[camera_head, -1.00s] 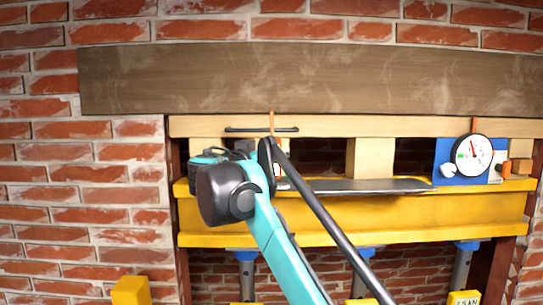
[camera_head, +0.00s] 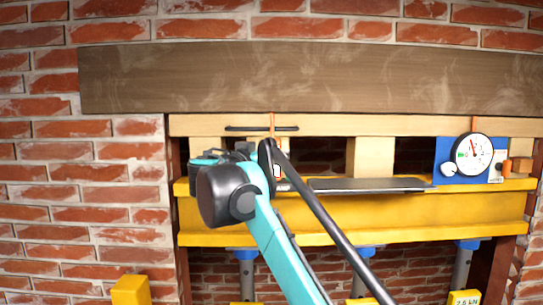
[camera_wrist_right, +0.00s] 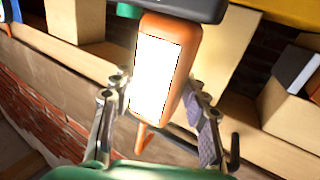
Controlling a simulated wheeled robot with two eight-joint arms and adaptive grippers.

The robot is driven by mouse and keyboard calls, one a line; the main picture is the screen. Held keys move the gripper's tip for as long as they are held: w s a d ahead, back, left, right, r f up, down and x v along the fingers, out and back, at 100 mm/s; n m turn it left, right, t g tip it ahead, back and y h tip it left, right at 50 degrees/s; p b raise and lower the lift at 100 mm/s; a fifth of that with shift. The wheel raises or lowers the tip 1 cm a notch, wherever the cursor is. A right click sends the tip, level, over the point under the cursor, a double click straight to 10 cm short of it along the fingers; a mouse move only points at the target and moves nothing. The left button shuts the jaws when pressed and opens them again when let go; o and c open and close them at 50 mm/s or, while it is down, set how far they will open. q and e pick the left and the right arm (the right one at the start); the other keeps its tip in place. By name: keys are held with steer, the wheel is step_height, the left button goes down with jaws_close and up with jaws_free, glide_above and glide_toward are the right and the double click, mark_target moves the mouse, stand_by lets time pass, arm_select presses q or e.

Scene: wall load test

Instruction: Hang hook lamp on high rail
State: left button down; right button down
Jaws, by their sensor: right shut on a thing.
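The hook lamp (camera_wrist_right: 160,75) is orange with a bright white panel and lies between the fingers of my right gripper (camera_wrist_right: 160,105) in the right wrist view. The gripper is shut on it. In the head view my arm hides most of the lamp, and its orange hook (camera_head: 272,121) shows at the dark high rail (camera_head: 240,128). The hook overlaps the rail; whether it bears on it I cannot tell. The rail (camera_wrist_right: 234,153) also shows in the right wrist view. My left gripper is not in view.
A wooden beam (camera_head: 350,126) carries the rail below a wide brown lintel (camera_head: 300,80). A yellow beam (camera_head: 400,215) runs below, with a dark flat plate (camera_head: 370,185) above it. A dial gauge (camera_head: 473,155) on a blue board stands at the right.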

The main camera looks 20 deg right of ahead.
steer(key=shift+f+b, duration=0.8)
steer(key=shift+f, duration=0.35)
steer(key=c, duration=0.7)
jaws_free()
steer(key=shift+s, duration=0.1)
